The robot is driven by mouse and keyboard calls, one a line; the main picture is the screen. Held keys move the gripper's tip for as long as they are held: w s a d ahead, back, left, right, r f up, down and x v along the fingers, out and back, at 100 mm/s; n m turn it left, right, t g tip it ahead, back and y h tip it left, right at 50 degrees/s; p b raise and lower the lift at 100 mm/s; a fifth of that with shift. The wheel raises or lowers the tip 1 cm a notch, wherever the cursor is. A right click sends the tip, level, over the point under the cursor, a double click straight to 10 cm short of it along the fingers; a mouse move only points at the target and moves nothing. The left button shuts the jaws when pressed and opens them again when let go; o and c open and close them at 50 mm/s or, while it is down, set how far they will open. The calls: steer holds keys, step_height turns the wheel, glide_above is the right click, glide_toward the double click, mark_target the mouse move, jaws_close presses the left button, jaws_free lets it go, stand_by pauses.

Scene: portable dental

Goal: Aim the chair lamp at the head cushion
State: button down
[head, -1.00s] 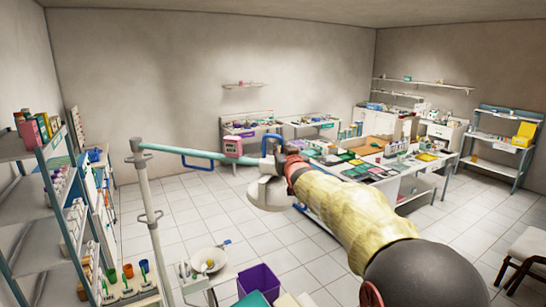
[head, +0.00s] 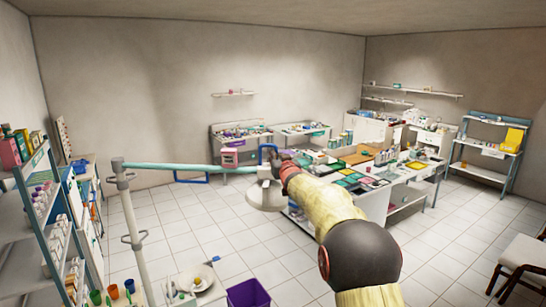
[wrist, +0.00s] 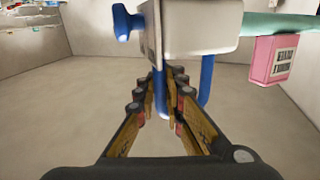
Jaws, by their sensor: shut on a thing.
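The chair lamp has a white round head (head: 266,197) at the end of a teal arm (head: 190,167), carried by a white upright pole (head: 133,225). A blue handle (head: 267,152) is at the lamp head. My gripper (head: 277,160) meets the lamp there from the right. In the wrist view, my gripper (wrist: 167,80) is shut on one bar of the blue handle (wrist: 161,97); a second blue bar stands right of the fingers. The white lamp body (wrist: 200,25) fills the top of that view. I cannot make out the head cushion.
A pink box (head: 228,157) is at the teal arm. A crowded white table (head: 405,190) stands behind my arm. A shelf rack (head: 40,205) is close at left, a purple bin (head: 248,293) at bottom centre, a chair (head: 522,262) at right. Floor is open at centre right.

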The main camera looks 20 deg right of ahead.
steer(key=c, duration=2.1)
jaws_free()
steer(key=shift+d, duration=0.15)
steer(key=shift+o, duration=1)
steer(key=shift+s, duration=0.1)
steer(key=v, duration=1.2)
steer(key=shift+f, duration=0.1)
